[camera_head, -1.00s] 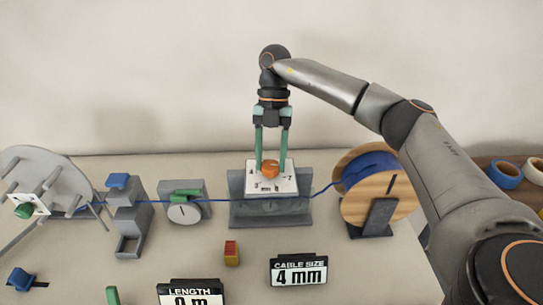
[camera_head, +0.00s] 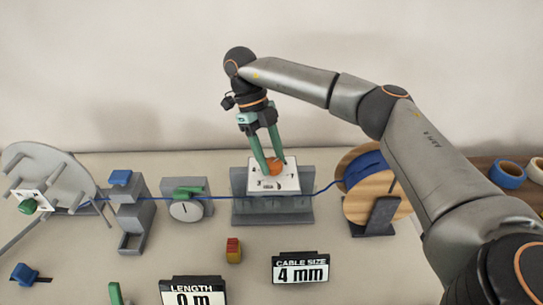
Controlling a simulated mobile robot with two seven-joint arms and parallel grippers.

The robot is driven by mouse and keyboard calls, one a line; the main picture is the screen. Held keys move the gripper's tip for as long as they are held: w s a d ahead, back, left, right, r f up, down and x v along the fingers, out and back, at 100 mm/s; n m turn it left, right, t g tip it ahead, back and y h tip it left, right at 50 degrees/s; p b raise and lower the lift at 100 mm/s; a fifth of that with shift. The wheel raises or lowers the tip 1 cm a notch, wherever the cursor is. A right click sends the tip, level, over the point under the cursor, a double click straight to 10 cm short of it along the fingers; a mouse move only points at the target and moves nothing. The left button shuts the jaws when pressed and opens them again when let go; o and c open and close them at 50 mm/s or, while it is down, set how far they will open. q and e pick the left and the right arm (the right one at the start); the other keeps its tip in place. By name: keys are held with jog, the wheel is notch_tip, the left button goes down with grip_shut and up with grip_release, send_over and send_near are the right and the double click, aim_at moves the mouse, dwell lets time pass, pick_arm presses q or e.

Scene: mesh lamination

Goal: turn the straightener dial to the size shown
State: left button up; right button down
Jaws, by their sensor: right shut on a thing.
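The straightener (camera_head: 240,208) is a grey block at the middle of the table. Its white dial plate (camera_head: 289,185) carries dark numbers; a 7 shows at the right, and others are too small to read surely. An orange dial (camera_head: 275,166) sits on the plate. My right gripper (camera_head: 274,164) comes from above, tilted, with its green fingers shut on the orange dial. The dial's pointer direction is hidden by the fingers. The cable size sign (camera_head: 300,268) in front reads 4 mm. My left gripper is not in view.
A blue cable runs from the wooden spool (camera_head: 361,207) through the straightener, past a grey gauge (camera_head: 186,208) and a blue-topped block (camera_head: 131,215), to a grey reel (camera_head: 45,170). A length sign (camera_head: 192,291) and a red-yellow block (camera_head: 233,250) stand in front.

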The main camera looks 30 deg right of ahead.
jog(key=n+h, duration=0.1)
jog(key=n, duration=0.2)
jog(key=n+t+h, duration=0.1)
jog(key=n, duration=0.2)
jog(key=shift+s+a, duration=0.15)
jog(key=n+t, duration=0.1)
jog(key=n, duration=0.2)
jog(key=n+t+h+b, duration=0.1)
jog(key=n, duration=0.2)
jog(key=shift+s+f, duration=0.1)
jog(key=n+t+b, duration=0.2)
jog(key=n, duration=0.3)
jog(key=shift+s, duration=0.15)
jog(key=n+t+b, duration=0.1)
jog(key=n, duration=0.2)
jog(key=shift+s+n+t, duration=0.1)
jog(key=shift+n+t, duration=0.2)
jog(key=shift+n, duration=0.1)
jog(key=shift+n+t+y+b, duration=0.45)
jog(key=shift+n+b, duration=0.4)
jog(key=shift+n, duration=0.55)
jog(key=shift+c, duration=1.5)
grip_release()
